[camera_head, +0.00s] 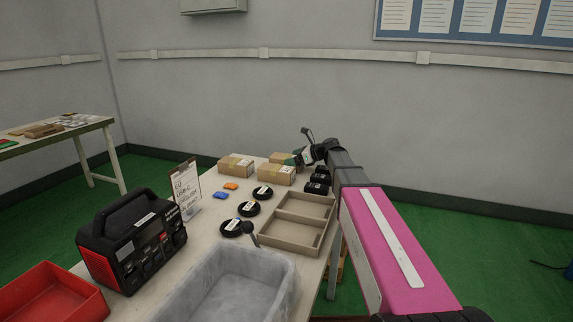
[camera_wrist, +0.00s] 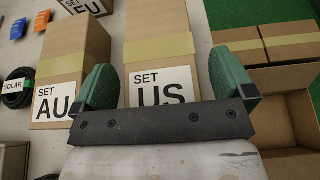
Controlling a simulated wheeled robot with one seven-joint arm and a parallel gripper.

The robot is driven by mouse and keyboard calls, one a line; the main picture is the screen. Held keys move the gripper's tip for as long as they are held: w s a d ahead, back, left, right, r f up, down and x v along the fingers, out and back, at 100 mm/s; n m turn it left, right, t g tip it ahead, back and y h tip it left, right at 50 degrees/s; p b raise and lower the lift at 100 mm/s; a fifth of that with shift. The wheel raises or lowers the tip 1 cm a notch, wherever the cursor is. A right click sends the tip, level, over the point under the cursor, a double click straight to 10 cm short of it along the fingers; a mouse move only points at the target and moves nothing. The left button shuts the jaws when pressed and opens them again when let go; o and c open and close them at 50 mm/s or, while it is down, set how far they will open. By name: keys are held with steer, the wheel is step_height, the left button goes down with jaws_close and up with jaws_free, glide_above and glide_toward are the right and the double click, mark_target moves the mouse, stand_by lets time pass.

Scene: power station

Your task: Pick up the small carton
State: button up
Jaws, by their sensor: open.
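Three brown cartons with tape and white labels are on the table. In the wrist view, the carton labelled SET US (camera_wrist: 158,50) lies between the lines of my fingers, and the carton labelled SET AU (camera_wrist: 72,50) is just left of it. A carton labelled EU (camera_wrist: 85,8) is partly cut off at the top. In the head view, my gripper (camera_head: 305,157) is at the far end of the table beside the cartons (camera_head: 276,176). My gripper's green fingers (camera_wrist: 161,75) are apart with nothing held. Its dark crossbar hides the lower part of the US carton. No label says which carton is small.
An open cardboard box (camera_wrist: 285,105) is at the right in the wrist view. Black cable coils (camera_head: 249,209), a divided tray (camera_head: 290,248), a grey bin (camera_head: 230,285), a black power unit (camera_head: 130,245) and a sign (camera_head: 186,188) stand nearer on the table.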

steer(key=shift+a, duration=0.1)
steer(key=shift+c, duration=0.3)
steer(key=c, duration=1.1)
